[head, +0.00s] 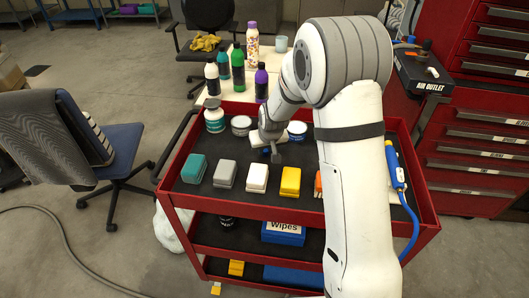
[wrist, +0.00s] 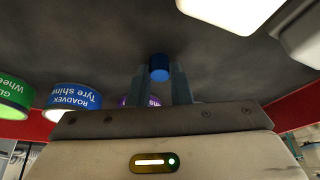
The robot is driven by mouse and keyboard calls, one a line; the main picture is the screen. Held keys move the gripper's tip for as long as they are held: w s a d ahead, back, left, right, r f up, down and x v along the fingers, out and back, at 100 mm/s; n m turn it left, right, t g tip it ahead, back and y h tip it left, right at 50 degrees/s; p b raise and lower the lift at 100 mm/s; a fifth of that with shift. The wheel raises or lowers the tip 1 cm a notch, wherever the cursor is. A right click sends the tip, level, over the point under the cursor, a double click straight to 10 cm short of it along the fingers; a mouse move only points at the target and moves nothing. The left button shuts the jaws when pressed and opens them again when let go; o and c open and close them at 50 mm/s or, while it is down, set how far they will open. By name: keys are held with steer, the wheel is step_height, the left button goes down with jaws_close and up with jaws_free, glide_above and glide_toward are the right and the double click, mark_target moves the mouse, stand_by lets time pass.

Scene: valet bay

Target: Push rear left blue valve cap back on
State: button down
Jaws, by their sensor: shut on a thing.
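A small blue valve cap (wrist: 159,67) sits between the fingertips of my gripper (wrist: 159,80) in the wrist view. The two fingers are shut on it, one on each side. In the head view my gripper (head: 275,154) is low over the dark top tray of the red cart (head: 173,184), behind the row of blocks. The cap is not clear there. I cannot tell whether it touches the tray. No wheel or valve stem shows in either view.
Teal (head: 194,168), grey (head: 225,173), white (head: 257,177) and yellow (head: 290,181) blocks line the tray's front. Tins (head: 241,125) stand behind, near bottles (head: 238,70) on a table. A blue-handled tool (head: 395,168) lies at right; a chair (head: 55,135) stands left.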

mark_target(266, 151)
step_height(266, 151, up, 10)
stand_by(0.6)
